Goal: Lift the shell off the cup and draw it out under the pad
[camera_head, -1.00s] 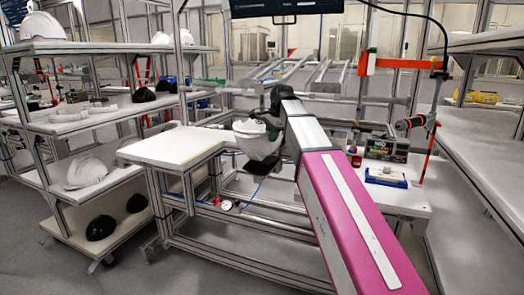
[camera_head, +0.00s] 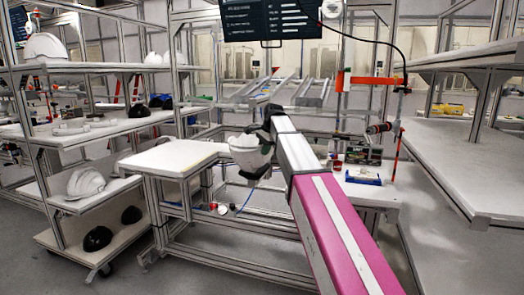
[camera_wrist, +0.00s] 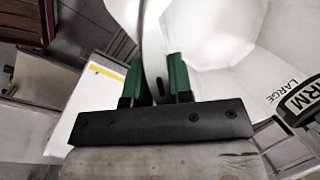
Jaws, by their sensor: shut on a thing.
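A white helmet shell (camera_head: 247,152) is held in the air at the end of my arm, to the right of the white table. My gripper (camera_head: 267,150) is shut on its edge. In the wrist view the two green fingers of my gripper (camera_wrist: 155,80) pinch the rim of the shell (camera_wrist: 215,35), whose white wall fills the upper right. Dark lettering reading "LARGE" shows at the right edge. I cannot make out the cup or the pad in either view.
A white table (camera_head: 175,157) stands left of the shell. A shelf cart (camera_head: 75,205) with white and black shells is at the far left. A small bench with a blue tray (camera_head: 363,177) lies right of my arm, and a rack (camera_head: 460,160) stands further right.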

